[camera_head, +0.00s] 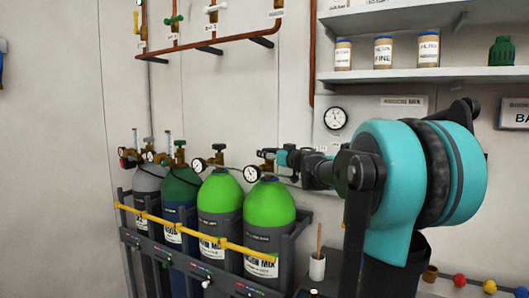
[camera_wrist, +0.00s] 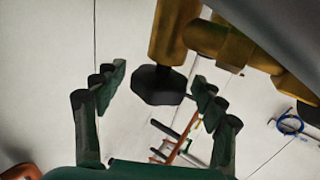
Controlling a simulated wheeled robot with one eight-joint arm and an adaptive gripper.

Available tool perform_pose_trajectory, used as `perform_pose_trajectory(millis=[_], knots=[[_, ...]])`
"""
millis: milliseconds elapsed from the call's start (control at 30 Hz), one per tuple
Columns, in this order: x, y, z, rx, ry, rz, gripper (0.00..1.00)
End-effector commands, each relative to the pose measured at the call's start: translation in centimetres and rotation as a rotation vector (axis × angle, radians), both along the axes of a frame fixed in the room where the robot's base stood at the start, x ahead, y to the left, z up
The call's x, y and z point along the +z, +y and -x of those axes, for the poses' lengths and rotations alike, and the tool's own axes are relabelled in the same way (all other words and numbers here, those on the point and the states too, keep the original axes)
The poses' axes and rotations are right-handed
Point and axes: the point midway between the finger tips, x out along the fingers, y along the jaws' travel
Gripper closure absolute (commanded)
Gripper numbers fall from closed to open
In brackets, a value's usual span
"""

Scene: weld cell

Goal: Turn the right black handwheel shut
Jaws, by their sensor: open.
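In the wrist view a black, faceted handwheel (camera_wrist: 157,86) sits on the end of a brass valve body (camera_wrist: 178,28). My gripper (camera_wrist: 156,80) is open, with one dark green finger on each side of the handwheel and a visible gap to each. In the head view my gripper (camera_head: 284,157) is at the valve on top of the rightmost bright green cylinder (camera_head: 270,205), reaching in from the right. The handwheel is too small and too covered there to make out clearly. I cannot tell how far it is turned.
Several gas cylinders stand in a dark rack (camera_head: 175,255) behind a yellow bar (camera_head: 180,229). Gauges sit close beside the valves, including a white one (camera_head: 251,173). Copper pipe (camera_head: 210,46) runs along the wall above. A shelf (camera_head: 430,76) with jars is at upper right.

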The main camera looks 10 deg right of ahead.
Motion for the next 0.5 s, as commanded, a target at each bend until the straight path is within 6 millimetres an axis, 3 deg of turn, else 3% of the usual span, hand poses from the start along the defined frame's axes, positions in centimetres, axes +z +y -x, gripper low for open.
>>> perform_pose_trajectory(millis=[200,500], knots=[[0.0,1.3,-3.0,0.001,0.000,0.000,0.30],[0.0,1.8,-4.1,0.000,0.000,0.000,0.30]])
